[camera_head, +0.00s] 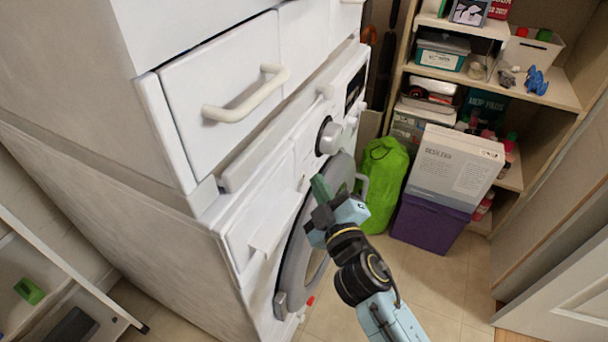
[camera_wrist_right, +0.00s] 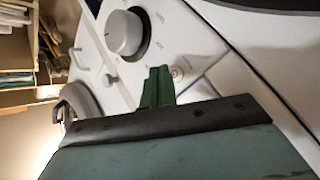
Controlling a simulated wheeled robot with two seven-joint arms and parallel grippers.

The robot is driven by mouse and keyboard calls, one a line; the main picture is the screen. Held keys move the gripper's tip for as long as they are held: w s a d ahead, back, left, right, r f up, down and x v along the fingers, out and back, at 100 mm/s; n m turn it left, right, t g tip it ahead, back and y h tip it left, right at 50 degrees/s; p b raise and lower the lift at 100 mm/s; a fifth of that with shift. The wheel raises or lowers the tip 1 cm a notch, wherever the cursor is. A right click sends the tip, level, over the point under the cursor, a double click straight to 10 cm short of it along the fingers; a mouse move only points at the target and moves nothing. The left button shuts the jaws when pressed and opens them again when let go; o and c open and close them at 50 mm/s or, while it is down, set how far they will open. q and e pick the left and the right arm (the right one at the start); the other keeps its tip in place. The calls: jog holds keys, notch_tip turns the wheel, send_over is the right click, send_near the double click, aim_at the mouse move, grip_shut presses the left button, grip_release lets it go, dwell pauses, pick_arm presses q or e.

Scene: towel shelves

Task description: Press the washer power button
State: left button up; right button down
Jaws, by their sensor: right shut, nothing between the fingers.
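The white washer (camera_head: 278,192) stands at the left, its round door below a control panel with a large dial (camera_head: 329,137). The dial also shows in the right wrist view (camera_wrist_right: 124,33). A small round button (camera_wrist_right: 176,72) sits on the panel just right of my fingertips in that view. My right gripper (camera_head: 320,188) is shut and empty, with its green fingers (camera_wrist_right: 157,87) close to the panel by the button. I cannot tell if they touch it. My left gripper is out of view.
A white unit with a handled drawer (camera_head: 235,100) sits above the washer. A green bag (camera_head: 383,180), a purple bin (camera_head: 430,222) and a white box (camera_head: 454,165) stand behind, beside wooden shelves (camera_head: 550,92). Tiled floor (camera_head: 450,290) is clear at the front right.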

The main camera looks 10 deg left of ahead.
jog(key=shift+d, duration=0.1)
jog(key=shift+s+d+p, duration=0.3)
jog(key=shift+d, duration=0.65)
jog(key=shift+s+d+p, duration=0.3)
jog(key=shift+s+d, duration=0.05)
jog(key=shift+d, duration=0.55)
jog(key=shift+s+d+p, duration=0.3)
jog(key=shift+d, duration=0.65)
